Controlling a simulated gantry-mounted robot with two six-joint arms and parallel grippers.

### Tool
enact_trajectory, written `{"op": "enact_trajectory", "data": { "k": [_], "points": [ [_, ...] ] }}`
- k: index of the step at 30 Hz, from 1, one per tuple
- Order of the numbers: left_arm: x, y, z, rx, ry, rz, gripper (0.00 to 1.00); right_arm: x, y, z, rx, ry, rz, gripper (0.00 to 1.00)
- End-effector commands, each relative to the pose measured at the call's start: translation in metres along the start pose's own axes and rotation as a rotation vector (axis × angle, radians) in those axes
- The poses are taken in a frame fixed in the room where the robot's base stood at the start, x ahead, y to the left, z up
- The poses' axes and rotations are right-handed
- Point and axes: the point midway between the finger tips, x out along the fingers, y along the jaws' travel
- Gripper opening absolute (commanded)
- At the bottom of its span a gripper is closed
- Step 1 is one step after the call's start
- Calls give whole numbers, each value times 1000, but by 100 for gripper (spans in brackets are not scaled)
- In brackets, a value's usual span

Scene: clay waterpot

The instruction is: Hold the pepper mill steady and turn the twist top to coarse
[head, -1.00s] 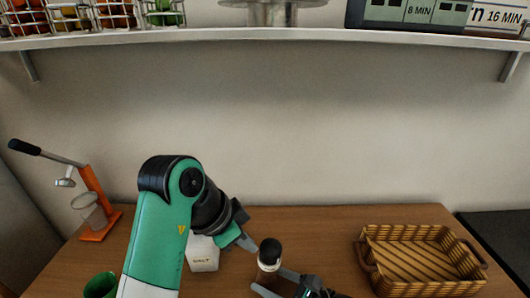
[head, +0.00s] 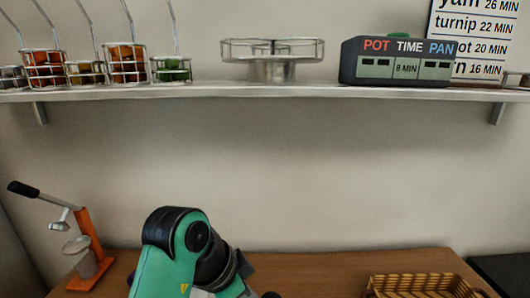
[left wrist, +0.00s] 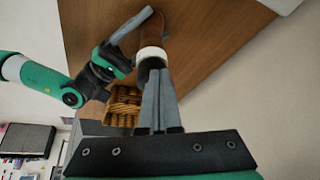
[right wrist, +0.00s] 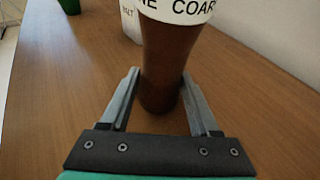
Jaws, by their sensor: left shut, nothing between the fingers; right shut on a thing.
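The pepper mill stands upright on the table. In the right wrist view its brown body (right wrist: 165,65) carries a white band (right wrist: 180,8) lettered "NE COAR", cut off by the frame. My right gripper (right wrist: 162,85) is shut on the body, one finger on each side. In the left wrist view the mill's body (left wrist: 150,30), white band (left wrist: 152,53) and dark top (left wrist: 150,68) show inverted. My left gripper (left wrist: 157,75) is shut and empty, its fingertips overlapping the dark top; I cannot tell whether they touch it. The head view shows only the dark top (head: 270,295).
A white salt box (right wrist: 131,20) and a green cup (right wrist: 69,5) stand behind the mill. A wicker basket (head: 420,285) is at the right and an orange press (head: 88,255) at the left. A shelf (head: 270,92) spans the wall above. Table between mill and basket is clear.

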Motion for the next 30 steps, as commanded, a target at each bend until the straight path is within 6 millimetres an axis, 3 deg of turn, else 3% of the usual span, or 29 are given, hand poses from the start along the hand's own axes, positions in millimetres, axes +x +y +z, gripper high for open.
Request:
{"op": "enact_trajectory", "data": {
  "k": [30],
  "points": [
    [-3, -1, 3, 1, 1, 1, 0, 0, 1, -2, 1, 3, 2, 31]
  ]
}}
